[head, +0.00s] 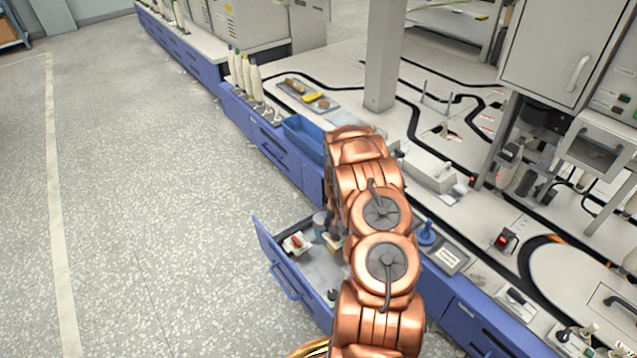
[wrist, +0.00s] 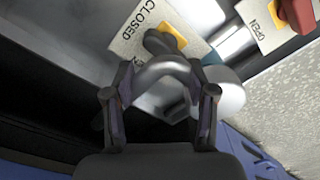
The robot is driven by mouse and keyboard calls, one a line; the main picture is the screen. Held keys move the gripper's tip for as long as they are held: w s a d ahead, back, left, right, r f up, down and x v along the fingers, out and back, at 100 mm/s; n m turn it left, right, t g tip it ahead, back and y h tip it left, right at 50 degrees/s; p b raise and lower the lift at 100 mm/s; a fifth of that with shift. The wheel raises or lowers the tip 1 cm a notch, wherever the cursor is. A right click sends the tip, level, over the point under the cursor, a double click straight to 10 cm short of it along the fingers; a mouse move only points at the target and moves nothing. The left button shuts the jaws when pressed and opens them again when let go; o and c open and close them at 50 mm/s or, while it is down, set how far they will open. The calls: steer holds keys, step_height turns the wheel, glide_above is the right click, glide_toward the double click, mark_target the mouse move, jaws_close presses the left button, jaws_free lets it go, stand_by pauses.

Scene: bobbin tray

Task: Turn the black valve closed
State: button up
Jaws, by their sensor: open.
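The black valve (wrist: 159,42) shows in the wrist view as a dark rounded handle with a yellow part, on a pale plate (wrist: 128,40) lettered CLOSED. My gripper (wrist: 160,98) is open below it in the wrist view, one finger on each side. A grey curved shape lies between the fingers and the handle; I cannot tell what it belongs to. The fingers do not visibly touch the black handle. In the head view my arm covers most of this spot, and my gripper is hidden.
A red valve (wrist: 298,14) beside an OPEN plate (wrist: 257,30) is at the upper right of the wrist view. The open blue drawer (head: 268,250) juts from the bench. A blue tray (head: 302,137) and bottles (head: 246,75) stand farther back. The floor at left is clear.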

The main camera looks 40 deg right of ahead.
steer(key=a+r+n, duration=0.1)
steer(key=r+n, duration=0.1)
steer(key=n, duration=0.1)
steer(key=s+a+r+n+p, duration=0.1)
steer(key=r+n, duration=0.1)
steer(key=n, duration=0.1)
steer(key=r+n, duration=0.3)
steer(key=shift+s+a+g, duration=0.3)
steer(key=shift+a, duration=0.1)
steer(key=shift+w+d+r+p, duration=0.15)
steer(key=shift+d+r+p, duration=0.45)
steer(key=shift+r, duration=0.2)
step_height(320, 180, up, 6)
steer(key=p, duration=0.2)
glide_above(335, 236)
steer(key=w, duration=0.1)
steer(key=a+r+p, duration=0.2)
steer(key=a+r, duration=0.2)
steer(key=r, duration=0.3)
steer(key=a+r+p, duration=0.3)
steer(key=a+r, duration=0.1)
steer(key=r, duration=0.3)
steer(key=shift+r, duration=0.4)
